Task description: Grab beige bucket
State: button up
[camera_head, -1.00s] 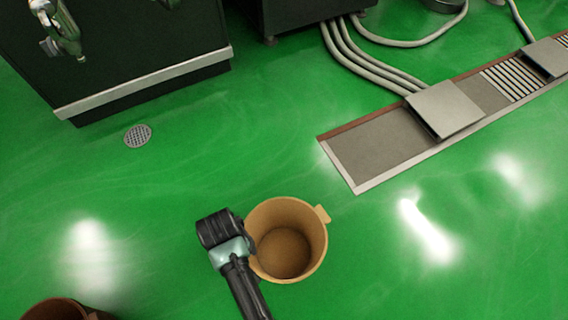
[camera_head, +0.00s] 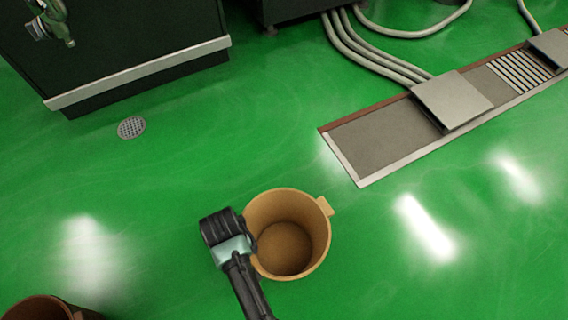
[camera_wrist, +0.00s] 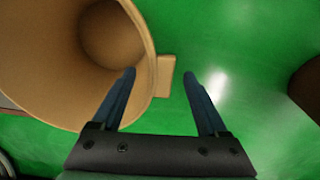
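The beige bucket (camera_head: 288,232) stands upright on the green floor, open at the top and looking empty inside. A small tab sticks out from its rim on the right in the head view. In the wrist view the bucket (camera_wrist: 95,45) fills the upper left, with a tab at its rim. My gripper (camera_wrist: 159,76) is open. Its left finger overlaps the bucket wall in the picture, and the tab shows between the two fingers. In the head view my gripper (camera_head: 251,242) is at the bucket's left rim. I cannot tell whether the fingers touch it.
A darker brown bucket (camera_head: 48,309) is cut off at the lower left. A floor channel with metal covers (camera_head: 452,100) runs across the upper right. Grey hoses (camera_head: 365,60) and a dark machine (camera_head: 130,50) are at the back. The floor around the beige bucket is clear.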

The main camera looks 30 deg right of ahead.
grip_shut()
dwell(1.3)
